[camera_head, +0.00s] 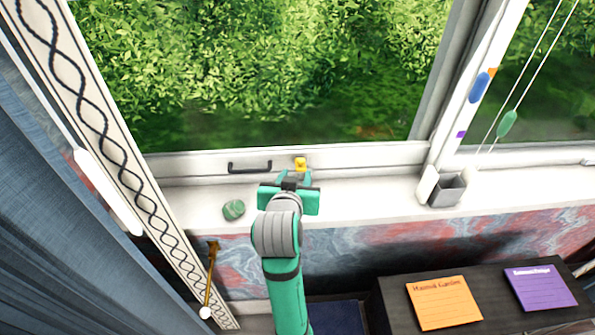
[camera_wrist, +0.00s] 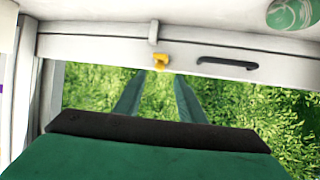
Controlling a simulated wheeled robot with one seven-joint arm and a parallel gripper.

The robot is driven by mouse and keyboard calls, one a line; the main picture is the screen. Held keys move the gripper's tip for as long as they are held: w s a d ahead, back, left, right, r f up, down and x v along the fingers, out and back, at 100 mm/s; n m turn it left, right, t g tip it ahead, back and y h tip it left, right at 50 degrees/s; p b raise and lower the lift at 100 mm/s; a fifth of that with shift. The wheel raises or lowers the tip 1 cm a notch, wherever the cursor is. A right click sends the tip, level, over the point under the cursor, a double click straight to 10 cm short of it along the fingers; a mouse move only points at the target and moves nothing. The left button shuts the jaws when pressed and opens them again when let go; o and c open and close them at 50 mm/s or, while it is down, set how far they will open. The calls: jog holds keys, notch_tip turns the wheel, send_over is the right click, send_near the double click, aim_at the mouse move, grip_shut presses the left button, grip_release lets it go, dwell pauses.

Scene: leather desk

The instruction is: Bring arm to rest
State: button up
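My green arm reaches up from the bottom of the head view over the white window sill (camera_head: 380,204). My gripper (camera_head: 295,174) is at the window side of the sill, just in front of a small yellow piece (camera_head: 300,164) on the lower window frame. In the wrist view my gripper (camera_wrist: 159,76) has two green fingers spread apart, with nothing between them. The yellow piece (camera_wrist: 160,60) shows just beyond the fingertips there. I cannot tell whether they touch it.
A black handle (camera_head: 250,167) is on the window frame. A green striped round object (camera_head: 233,210) lies on the sill, left of my gripper. A grey box (camera_head: 447,190) stands at right. Orange (camera_head: 444,303) and purple (camera_head: 540,288) sheets lie on a dark cabinet (camera_head: 395,310).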

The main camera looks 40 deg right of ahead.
jog(key=shift+s+a+r, duration=0.3)
jog(key=shift+s+a, duration=0.15)
dwell(0.3)
jog(key=s+a+f+n+t+y, duration=0.2)
jog(key=s+a+f+n, duration=0.15)
jog(key=a+f, duration=0.65)
jog(key=s+a+f+n+t+y, duration=0.2)
jog(key=s+a+f, duration=0.3)
jog(key=a+f, duration=0.5)
jog(key=s+a+n+t+y, duration=0.1)
jog(key=s+a, duration=0.4)
jog(key=s, duration=0.6)
jog(key=s+a+n+y, duration=0.2)
jog(key=s+a, duration=0.3)
jog(key=s, duration=0.6)
jog(key=shift+s+a+r+t+y, duration=0.3)
jog(key=shift+s+r+t+y, duration=0.1)
jog(key=shift+y, duration=0.5)
